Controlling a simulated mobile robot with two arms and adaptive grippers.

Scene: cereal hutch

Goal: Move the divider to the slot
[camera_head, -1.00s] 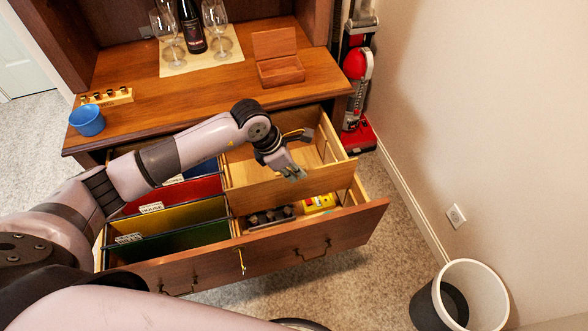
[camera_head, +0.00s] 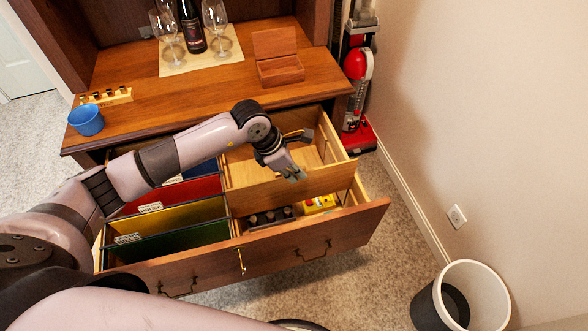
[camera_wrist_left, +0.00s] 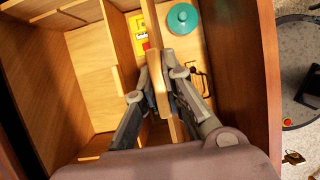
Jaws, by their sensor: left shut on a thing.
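My left gripper (camera_head: 292,173) is over the open lower drawer, at the top edge of an upright wooden panel. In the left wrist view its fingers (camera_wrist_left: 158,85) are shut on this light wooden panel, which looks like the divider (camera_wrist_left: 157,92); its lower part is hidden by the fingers. In the head view the panel (camera_head: 275,192) stands upright across the right half of the drawer (camera_head: 350,225). I cannot tell which groove is the slot. My right gripper is not in view.
Dark bottles (camera_head: 268,218) and a yellow box (camera_head: 319,204) lie in the drawer's front right part. A teal round lid (camera_wrist_left: 183,18) shows in the wrist view. Hanging files (camera_head: 180,215) fill the left half. A blue cup (camera_head: 87,120) stands on the hutch top.

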